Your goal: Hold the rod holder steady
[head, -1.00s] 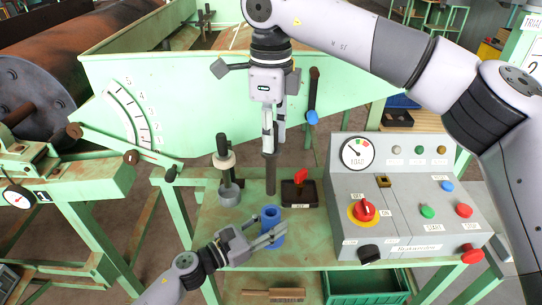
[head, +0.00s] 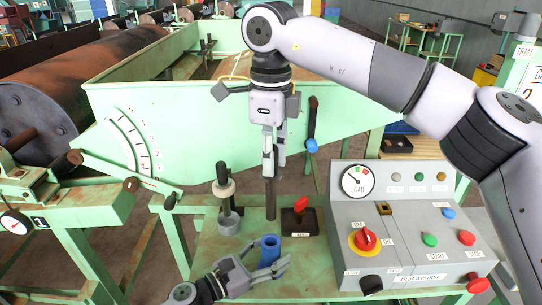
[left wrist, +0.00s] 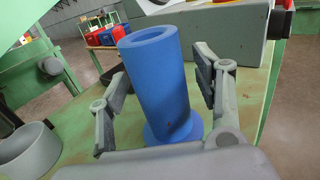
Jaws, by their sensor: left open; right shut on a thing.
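The blue rod holder (head: 270,249), a hollow upright cylinder with a flange at its foot, stands on the green table. My left gripper (head: 270,272) is at its near side in the head view. In the left wrist view the holder (left wrist: 158,85) stands between the spread fingers of the left gripper (left wrist: 165,90), with a gap visible on both sides. My right gripper (head: 272,160) is shut on a dark upright rod (head: 270,200). The rod hangs behind the holder in the head view, apart from it; whether its lower end touches the table is unclear.
A grey ring base with a black-handled post (head: 226,195) stands left of the rod. A black block with a red handle (head: 299,218) is right of it. The grey control panel (head: 405,225) fills the table's right side. The green table (head: 207,245) has bare room at left.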

